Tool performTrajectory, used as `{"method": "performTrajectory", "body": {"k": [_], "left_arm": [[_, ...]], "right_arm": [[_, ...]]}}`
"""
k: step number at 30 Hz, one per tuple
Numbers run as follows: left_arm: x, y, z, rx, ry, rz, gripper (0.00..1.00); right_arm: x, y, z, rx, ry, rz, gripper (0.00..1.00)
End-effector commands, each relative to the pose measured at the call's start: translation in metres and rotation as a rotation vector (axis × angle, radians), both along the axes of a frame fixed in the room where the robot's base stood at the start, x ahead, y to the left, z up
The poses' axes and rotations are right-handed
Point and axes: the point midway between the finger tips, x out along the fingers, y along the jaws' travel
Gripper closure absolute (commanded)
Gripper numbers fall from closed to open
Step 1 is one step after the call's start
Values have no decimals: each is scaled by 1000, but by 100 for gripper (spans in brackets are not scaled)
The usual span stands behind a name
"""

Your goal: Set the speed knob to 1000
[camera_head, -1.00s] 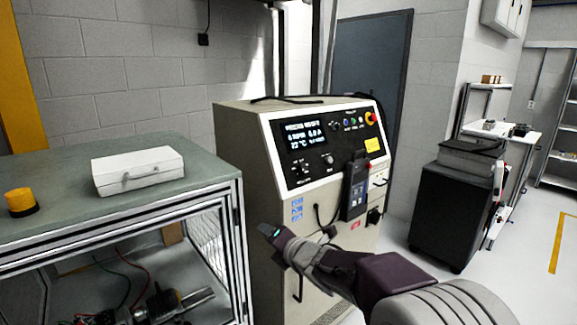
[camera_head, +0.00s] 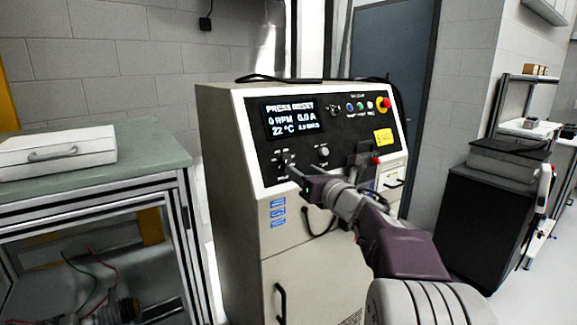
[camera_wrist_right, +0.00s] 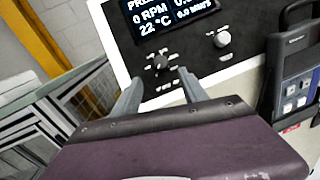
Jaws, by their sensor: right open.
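The control panel (camera_head: 340,115) of the cream machine has a lit display (camera_head: 290,117) reading 0 RPM, 0.0 A and 22 °C. Below it are a dark knob (camera_head: 281,166) and a silver knob (camera_head: 323,151). Their labels are too small to read, so I cannot tell which is the speed knob. The right wrist view shows the dark knob (camera_wrist_right: 161,62) just beyond and between my fingertips, and the silver knob (camera_wrist_right: 222,38) to the right. My right gripper (camera_head: 293,178) is open and empty in front of the lower left panel; it also shows in the right wrist view (camera_wrist_right: 159,77).
A handheld pendant (camera_wrist_right: 296,88) hangs at the panel's right. A red emergency button (camera_head: 383,104) and small buttons sit at the upper right. A bench (camera_head: 120,185) with a white case (camera_head: 55,152) stands left, and a black cabinet (camera_head: 490,215) right.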

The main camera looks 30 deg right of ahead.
Motion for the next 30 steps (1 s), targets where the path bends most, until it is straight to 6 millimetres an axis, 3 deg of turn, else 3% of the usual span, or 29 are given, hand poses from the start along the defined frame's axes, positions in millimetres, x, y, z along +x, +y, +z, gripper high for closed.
{"method": "performTrajectory", "body": {"k": [12,23,28,30], "left_arm": [[0,0,15,0,0,0,100],[0,0,15,0,0,0,100],[0,0,15,0,0,0,100],[0,0,15,0,0,0,100]], "right_arm": [[77,-3,1,1,3,1,49],[86,-4,-1,1,2,1,49],[86,-4,-1,1,2,1,96],[86,-4,-1,1,2,1,100]]}}
